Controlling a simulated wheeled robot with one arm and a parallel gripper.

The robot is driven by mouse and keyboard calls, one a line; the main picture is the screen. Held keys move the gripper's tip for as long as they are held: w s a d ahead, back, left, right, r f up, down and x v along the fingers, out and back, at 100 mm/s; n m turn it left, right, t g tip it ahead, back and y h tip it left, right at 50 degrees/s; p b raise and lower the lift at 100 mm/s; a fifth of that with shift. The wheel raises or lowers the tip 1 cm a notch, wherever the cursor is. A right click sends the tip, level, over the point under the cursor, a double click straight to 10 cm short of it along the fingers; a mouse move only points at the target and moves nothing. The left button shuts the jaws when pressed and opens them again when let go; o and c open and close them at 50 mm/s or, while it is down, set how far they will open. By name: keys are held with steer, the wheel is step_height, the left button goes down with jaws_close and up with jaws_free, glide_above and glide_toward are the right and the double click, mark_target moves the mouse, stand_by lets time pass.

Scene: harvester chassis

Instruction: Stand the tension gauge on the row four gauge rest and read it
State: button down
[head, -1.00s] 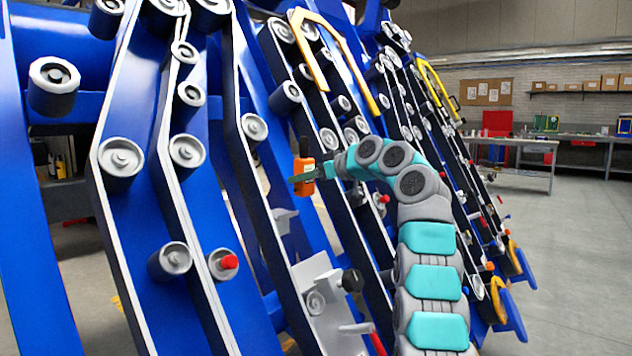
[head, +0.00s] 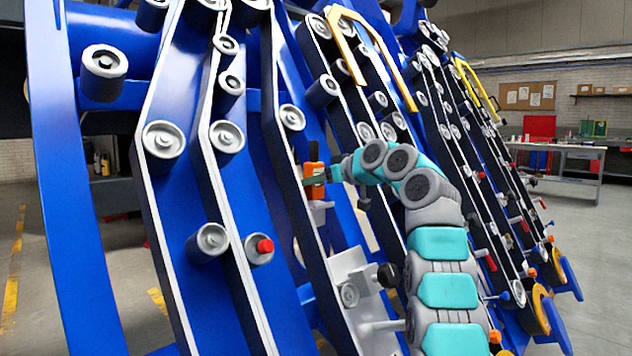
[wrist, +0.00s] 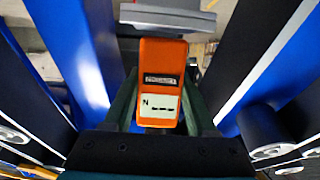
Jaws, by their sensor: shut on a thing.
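The tension gauge (head: 313,178) is an orange block with a dark top, upright in the head view. My gripper (head: 314,181) is shut on it. In the wrist view the gauge (wrist: 160,80) sits between my two green fingers (wrist: 160,105). Its pale display faces the wrist camera and shows "N" with dashes. A small grey ledge (head: 321,211), which looks like a gauge rest, is just under the gauge. A grey plate (wrist: 168,18) also lies at the gauge's far end in the wrist view. I cannot tell whether gauge and ledge touch.
Blue slanted row panels with grey rollers (head: 292,117) and belts stand close on both sides. A larger grey bracket with a black knob (head: 388,276) is below the ledge. Open floor (head: 600,260) and a workbench (head: 570,150) are to the right.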

steer(key=shift+f+b, duration=0.45)
steer(key=shift+f, duration=0.15)
stand_by(0.4)
steer(key=shift+c, duration=0.6)
jaws_free()
steer(key=shift+d, duration=0.1)
steer(key=b+v, duration=0.2)
steer(key=v, duration=0.5)
steer(key=shift+s+d+r, duration=0.15)
steer(key=shift+s+d, duration=0.05)
steer(key=shift+s, duration=0.1)
